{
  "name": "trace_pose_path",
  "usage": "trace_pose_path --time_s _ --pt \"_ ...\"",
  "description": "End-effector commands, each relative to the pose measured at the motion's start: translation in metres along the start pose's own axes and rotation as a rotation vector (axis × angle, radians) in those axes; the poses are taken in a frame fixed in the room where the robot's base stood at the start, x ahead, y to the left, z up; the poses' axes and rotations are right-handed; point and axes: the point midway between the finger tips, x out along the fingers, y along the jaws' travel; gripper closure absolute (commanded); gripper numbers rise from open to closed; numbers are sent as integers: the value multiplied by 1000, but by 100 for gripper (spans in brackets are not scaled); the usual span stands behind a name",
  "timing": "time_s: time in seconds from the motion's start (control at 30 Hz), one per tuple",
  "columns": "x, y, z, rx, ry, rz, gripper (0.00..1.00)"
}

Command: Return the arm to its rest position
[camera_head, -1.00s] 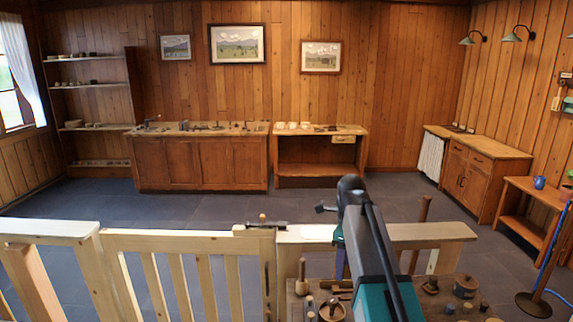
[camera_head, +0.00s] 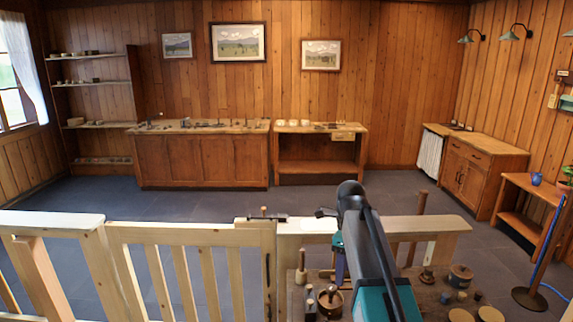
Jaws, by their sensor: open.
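My arm (camera_head: 371,255) rises from the bottom edge, right of centre, with a dark upper link and teal parts. Its bent top joint (camera_head: 351,191) stands in front of the fence rail. A small dark part (camera_head: 326,212) juts out left of that joint. The jaws of my gripper do not show; the arm and the lower part of the picture hide where they are. I see nothing held by the arm.
A workbench (camera_head: 424,300) with turned wooden pieces, including a round lidded pot (camera_head: 460,276), lies below the arm on both sides. A pale wooden fence with a gate (camera_head: 190,233) runs just behind. A blue pole stand (camera_head: 530,298) is at right. Open floor (camera_head: 180,205) lies beyond.

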Motion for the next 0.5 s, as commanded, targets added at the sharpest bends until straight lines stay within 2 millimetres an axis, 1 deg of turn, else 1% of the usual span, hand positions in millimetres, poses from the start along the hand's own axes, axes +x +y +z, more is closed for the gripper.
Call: trace_pose_path --time_s 0.27,0.37,0.47,0.5 --pt "43 5 -3 0 25 46 50" --pt "65 9 -5 0 37 71 50" --pt "93 15 -8 0 54 102 50" --pt "107 19 -10 0 63 118 50"
